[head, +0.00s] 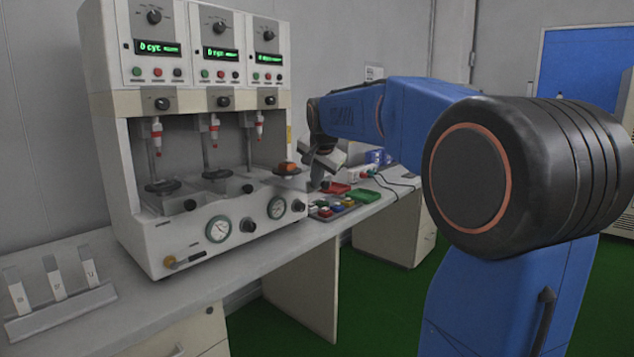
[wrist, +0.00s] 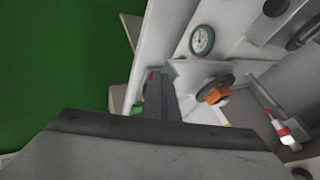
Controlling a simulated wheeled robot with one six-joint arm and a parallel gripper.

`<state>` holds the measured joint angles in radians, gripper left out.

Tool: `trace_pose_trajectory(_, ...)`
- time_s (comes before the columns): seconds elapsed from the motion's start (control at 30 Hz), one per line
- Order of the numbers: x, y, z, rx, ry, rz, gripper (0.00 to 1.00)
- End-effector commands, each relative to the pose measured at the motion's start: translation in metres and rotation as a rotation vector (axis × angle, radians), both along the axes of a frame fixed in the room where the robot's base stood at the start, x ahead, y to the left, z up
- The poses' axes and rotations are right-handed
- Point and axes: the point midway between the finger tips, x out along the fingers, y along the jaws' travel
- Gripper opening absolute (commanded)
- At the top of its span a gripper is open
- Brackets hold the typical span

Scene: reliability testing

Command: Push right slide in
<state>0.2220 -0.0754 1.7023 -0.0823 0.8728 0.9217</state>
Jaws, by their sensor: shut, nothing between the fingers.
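The test machine (head: 190,235) has three stations side by side. The right slide (head: 287,172) carries an orange part (head: 287,165) on a dark round plate and sits further forward than the other two. In the wrist view the orange part (wrist: 214,95) and the right slide's round plate (wrist: 216,84) lie right of my fingers. My gripper (head: 318,180) is shut and empty, just right of the right slide. Its dark fingers (wrist: 160,95) also show in the wrist view, close to the slide's outer end; I cannot tell whether they touch it.
A red-tipped plunger (head: 259,122) hangs above the right station; it also shows in the wrist view (wrist: 285,130). Gauges (head: 277,207) and knobs line the front panel. Coloured small parts (head: 332,208) and a green tray (head: 362,195) lie on the bench right of the machine.

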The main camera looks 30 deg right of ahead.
Motion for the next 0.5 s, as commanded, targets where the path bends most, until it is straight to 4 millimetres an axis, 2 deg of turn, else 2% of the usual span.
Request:
trace_pose_trajectory(0.17,0.012,0.005,-0.001,0.000,0.002,0.003,0.00)
trace_pose_trajectory(0.27,0.026,0.010,-0.001,0.000,0.002,0.003,0.00)
trace_pose_trajectory(0.5,0.074,0.028,-0.002,0.000,0.003,0.003,0.00)
